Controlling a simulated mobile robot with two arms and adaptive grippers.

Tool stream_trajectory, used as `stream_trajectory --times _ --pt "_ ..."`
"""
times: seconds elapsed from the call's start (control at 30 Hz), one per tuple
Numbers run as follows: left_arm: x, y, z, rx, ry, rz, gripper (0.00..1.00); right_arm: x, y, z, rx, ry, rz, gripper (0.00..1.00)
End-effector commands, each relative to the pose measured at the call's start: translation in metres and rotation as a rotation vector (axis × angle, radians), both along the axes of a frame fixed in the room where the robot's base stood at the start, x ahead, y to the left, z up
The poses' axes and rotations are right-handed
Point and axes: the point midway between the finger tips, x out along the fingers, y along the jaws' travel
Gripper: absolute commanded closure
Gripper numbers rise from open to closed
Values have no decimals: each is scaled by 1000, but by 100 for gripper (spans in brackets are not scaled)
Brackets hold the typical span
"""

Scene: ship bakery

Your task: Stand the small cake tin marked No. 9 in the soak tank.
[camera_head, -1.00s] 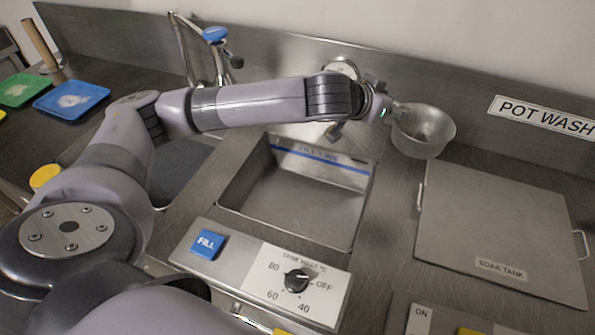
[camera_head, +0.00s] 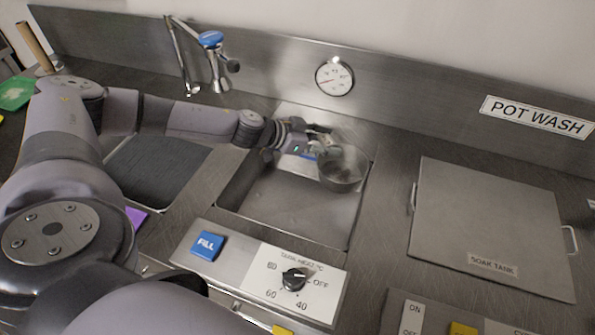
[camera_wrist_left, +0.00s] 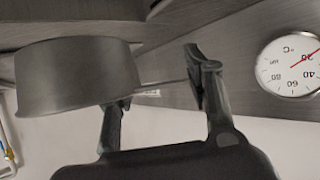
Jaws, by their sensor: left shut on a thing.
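A round grey metal tin (camera_head: 343,170) is in my left gripper (camera_head: 318,147), above the back right part of the open sink basin. No number shows on it. In the left wrist view the tin (camera_wrist_left: 72,78) is at the left finger; the gripper (camera_wrist_left: 160,100) is shut on it, though the exact contact is hard to make out. The soak tank label (camera_head: 492,265) is on a flat metal lid (camera_head: 490,215) at the right, which covers the tank. My right gripper is not in view.
The open sink basin (camera_head: 290,212) is in the middle, with a FILL button (camera_head: 207,246) and heat dial (camera_head: 295,279) in front. A tap (camera_head: 214,62) stands at the back left. A round gauge (camera_head: 334,77) is on the back wall. The lid has side handles (camera_head: 571,240).

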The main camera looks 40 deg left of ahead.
Motion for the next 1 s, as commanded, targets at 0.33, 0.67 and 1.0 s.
stream_trajectory --times 0.33,0.67,1.0 --pt "-12 16 -17 0 0 -21 100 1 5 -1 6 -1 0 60" --pt "-14 15 -97 -3 5 -22 100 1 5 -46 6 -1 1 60" --pt "-13 16 -164 -1 0 -20 100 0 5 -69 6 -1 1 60"
